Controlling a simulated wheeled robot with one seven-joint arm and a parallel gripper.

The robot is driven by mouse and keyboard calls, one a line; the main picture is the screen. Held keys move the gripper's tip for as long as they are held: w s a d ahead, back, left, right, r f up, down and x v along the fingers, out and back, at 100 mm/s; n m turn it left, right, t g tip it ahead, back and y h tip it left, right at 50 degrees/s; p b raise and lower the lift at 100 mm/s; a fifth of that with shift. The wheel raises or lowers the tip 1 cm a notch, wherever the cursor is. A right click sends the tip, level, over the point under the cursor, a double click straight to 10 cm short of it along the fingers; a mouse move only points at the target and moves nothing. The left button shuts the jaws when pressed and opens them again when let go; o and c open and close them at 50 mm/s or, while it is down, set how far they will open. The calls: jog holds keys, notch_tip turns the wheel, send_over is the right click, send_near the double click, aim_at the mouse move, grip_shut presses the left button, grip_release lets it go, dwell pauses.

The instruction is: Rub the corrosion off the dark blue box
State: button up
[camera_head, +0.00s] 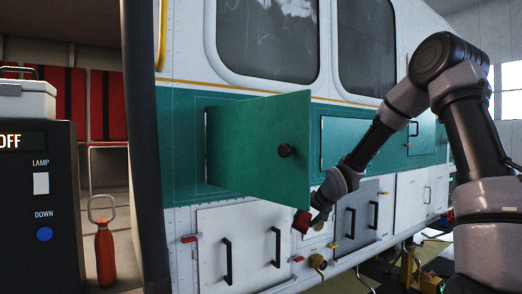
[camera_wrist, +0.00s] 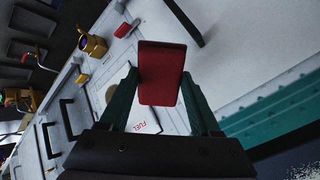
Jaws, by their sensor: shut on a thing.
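My gripper (camera_head: 316,212) is at the helicopter's side, below and right of the open green door. It is shut on a red block (camera_head: 301,221). In the wrist view my gripper (camera_wrist: 162,85) has the red block (camera_wrist: 161,62) between its two green fingers. The block hides part of the white panel behind it. I cannot make out a dark blue box or any corrosion for certain in either view. A dark control box (camera_head: 38,262) with "OFF", "LAMP" and "DOWN" markings stands at the far left, and its exact colour is unclear.
The open green door (camera_head: 245,145) with a dark knob (camera_head: 286,151) juts out from the helicopter. White panels with black handles (camera_head: 226,262) lie below it. A gold fitting (camera_head: 317,262) sticks out low; it also shows in the wrist view (camera_wrist: 93,44). A red bottle (camera_head: 105,252) stands left.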

jog(key=s+a+r+t+y, duration=0.2)
jog(key=a+r+t+y, duration=0.15)
jog(key=a+r, duration=0.65)
jog(key=s+a+r+t+y, duration=0.2)
jog(key=a+r+t, duration=0.3)
jog(key=r, duration=1)
jog(key=w+a+g, duration=0.1)
jog(key=w+a, duration=0.3)
jog(key=w, duration=0.1)
jog(key=shift+n, duration=0.3)
jog(key=shift+x, duration=1.05)
jog(key=shift+d+f, duration=0.1)
jog(key=shift+f, duration=0.05)
jog(key=w+d, duration=0.6)
jog(key=d, duration=0.3)
jog(key=shift+w, duration=0.2)
jog(key=s+a, duration=0.6)
jog(key=a, duration=0.3)
jog(key=shift+s, duration=0.25)
dwell(0.5)
